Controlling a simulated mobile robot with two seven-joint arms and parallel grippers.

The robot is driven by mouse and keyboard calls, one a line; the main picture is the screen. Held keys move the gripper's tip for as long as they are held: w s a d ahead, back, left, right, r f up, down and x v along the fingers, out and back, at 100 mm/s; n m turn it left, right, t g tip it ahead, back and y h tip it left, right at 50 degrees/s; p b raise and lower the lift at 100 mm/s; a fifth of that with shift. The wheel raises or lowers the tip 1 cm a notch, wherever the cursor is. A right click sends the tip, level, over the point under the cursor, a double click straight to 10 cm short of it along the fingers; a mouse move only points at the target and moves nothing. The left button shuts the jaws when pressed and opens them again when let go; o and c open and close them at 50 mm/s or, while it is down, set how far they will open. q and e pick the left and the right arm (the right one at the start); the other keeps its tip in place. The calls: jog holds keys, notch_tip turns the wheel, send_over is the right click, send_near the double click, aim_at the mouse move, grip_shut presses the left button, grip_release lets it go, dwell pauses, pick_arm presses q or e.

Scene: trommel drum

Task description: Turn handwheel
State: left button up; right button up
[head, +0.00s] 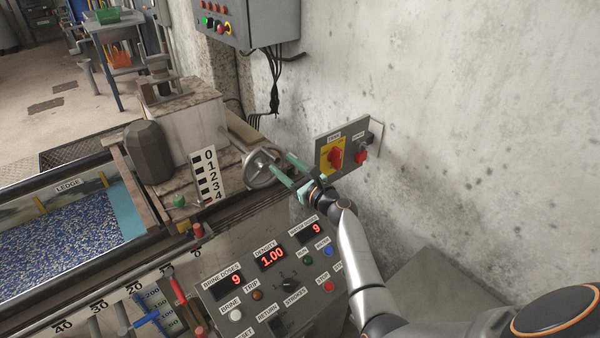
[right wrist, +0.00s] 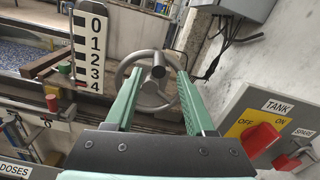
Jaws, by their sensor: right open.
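The handwheel (head: 262,168) is a grey metal wheel with spokes, beside the white 0-to-4 scale (head: 208,175). In the right wrist view the handwheel (right wrist: 150,88) stands upright ahead of my fingers, with a round knob (right wrist: 158,73) near its top facing me. My right gripper (head: 287,170) is open, its green fingers pointing at the wheel. In the right wrist view the knob lies between the two fingers (right wrist: 154,95) in the picture. I cannot tell whether the fingers reach around it. My left gripper is not in view.
A tank switch panel (head: 345,150) with a red knob is on the wall, close right of my right gripper. A grey box (head: 240,20) with hanging cables is above. A tank of blue granules (head: 65,235) lies left.

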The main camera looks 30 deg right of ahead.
jog(key=s+d, duration=0.1)
jog(key=s, duration=0.5)
jog(key=shift+s+p, duration=0.35)
jog(key=shift+p, duration=0.1)
